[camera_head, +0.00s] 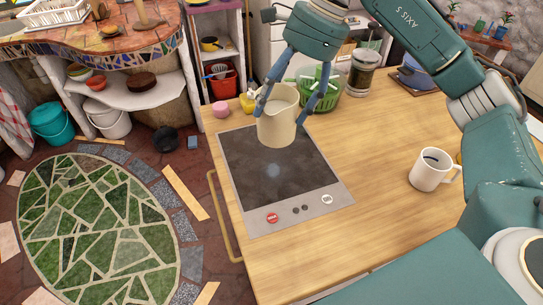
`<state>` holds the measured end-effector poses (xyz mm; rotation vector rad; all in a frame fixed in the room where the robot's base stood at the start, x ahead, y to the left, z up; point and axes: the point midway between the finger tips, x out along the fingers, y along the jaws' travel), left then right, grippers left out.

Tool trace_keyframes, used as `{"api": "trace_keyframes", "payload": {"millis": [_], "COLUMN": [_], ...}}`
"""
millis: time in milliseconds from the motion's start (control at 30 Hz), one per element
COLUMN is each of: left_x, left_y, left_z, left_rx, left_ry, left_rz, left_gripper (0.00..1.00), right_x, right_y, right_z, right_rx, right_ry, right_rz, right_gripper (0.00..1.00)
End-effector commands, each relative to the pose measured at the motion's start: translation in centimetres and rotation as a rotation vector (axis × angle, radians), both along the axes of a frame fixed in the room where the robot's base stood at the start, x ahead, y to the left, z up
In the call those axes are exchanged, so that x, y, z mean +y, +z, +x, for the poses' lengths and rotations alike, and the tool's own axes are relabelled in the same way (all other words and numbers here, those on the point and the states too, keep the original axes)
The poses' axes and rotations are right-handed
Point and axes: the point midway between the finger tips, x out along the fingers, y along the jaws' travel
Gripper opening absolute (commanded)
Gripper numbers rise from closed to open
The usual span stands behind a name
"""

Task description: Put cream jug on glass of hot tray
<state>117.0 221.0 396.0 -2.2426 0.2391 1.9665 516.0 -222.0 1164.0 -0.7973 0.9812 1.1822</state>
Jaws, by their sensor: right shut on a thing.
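The cream jug (277,125) is upright, between the fingers of my right gripper (283,107). The gripper is shut on it from above, with one finger on each side. The hot tray (240,157) lies flat on the wooden counter, with a dark glass top and a light control strip at its near edge. The jug shows over the back part of the glass. I cannot tell whether its base touches the glass. My left gripper is not in view.
A white mug (430,170) stands on the counter (365,150) at the right. A green basket (328,97), a dark-lidded jar (361,73) and a small pink item (221,109) stand behind the tray. The wood between tray and mug is clear.

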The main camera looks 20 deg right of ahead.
Motion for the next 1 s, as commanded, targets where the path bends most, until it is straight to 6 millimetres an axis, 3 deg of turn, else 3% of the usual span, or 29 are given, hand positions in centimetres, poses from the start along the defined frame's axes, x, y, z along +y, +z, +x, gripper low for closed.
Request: {"api": "trace_keyframes", "payload": {"millis": [100, 267, 400, 533, 700, 1000], "left_x": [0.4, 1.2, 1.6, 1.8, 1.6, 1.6], "left_y": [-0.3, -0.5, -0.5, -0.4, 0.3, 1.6], "left_z": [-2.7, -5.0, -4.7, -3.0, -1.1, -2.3], "left_rx": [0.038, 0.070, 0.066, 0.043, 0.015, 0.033], "left_ry": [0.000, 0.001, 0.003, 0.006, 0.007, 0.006], "left_rz": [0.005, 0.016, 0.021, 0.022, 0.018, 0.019], "left_gripper": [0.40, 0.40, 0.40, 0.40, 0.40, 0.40], "right_x": [-1.3, -3.1, -4.4, -5.1, -5.3, -5.2], "right_y": [1.2, 2.6, 3.4, 3.3, 0.2, -7.4], "right_z": [1.8, 3.5, 4.5, 4.8, 4.7, 4.6], "right_rx": [-0.008, -0.005, -0.004, 0.000, 0.006, 0.007], "right_ry": [-0.316, -0.681, -0.889, -0.980, -0.997, -0.994], "right_rz": [0.003, 0.003, 0.003, 0.000, -0.004, -0.005], "right_gripper": [0.15, 0.15, 0.15, 0.15, 0.15, 0.15]}}
